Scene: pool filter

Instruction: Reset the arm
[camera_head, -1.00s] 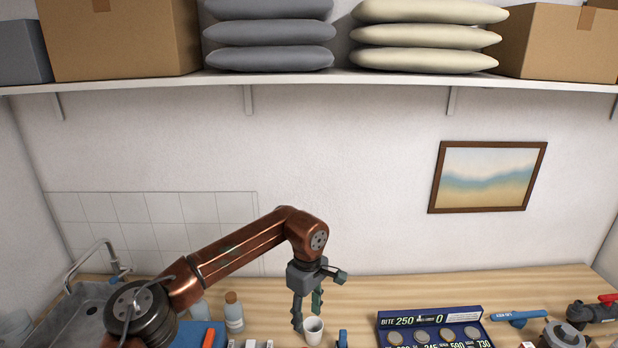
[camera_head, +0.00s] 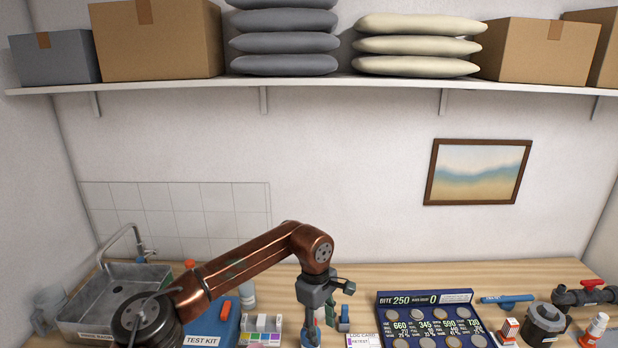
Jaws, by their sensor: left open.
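My left arm (camera_head: 255,258), copper coloured, comes in from the lower left and bends down over the counter. Its dark left gripper (camera_head: 322,326) points down at the bottom middle of the head view. The jaws are apart. Small pale and blue items show in part around the fingers at the bottom edge; I cannot tell whether the fingers touch them. My right gripper is not in view.
Left: grey sink (camera_head: 118,297), TEST KIT box (camera_head: 208,325) and colour chart (camera_head: 262,338). Right of the gripper: log card (camera_head: 363,341), BITE display tray (camera_head: 425,297), blue tool (camera_head: 506,299), grey filter pot (camera_head: 544,322) and red-handled valve (camera_head: 585,292). A loaded shelf (camera_head: 340,84) spans the wall above.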

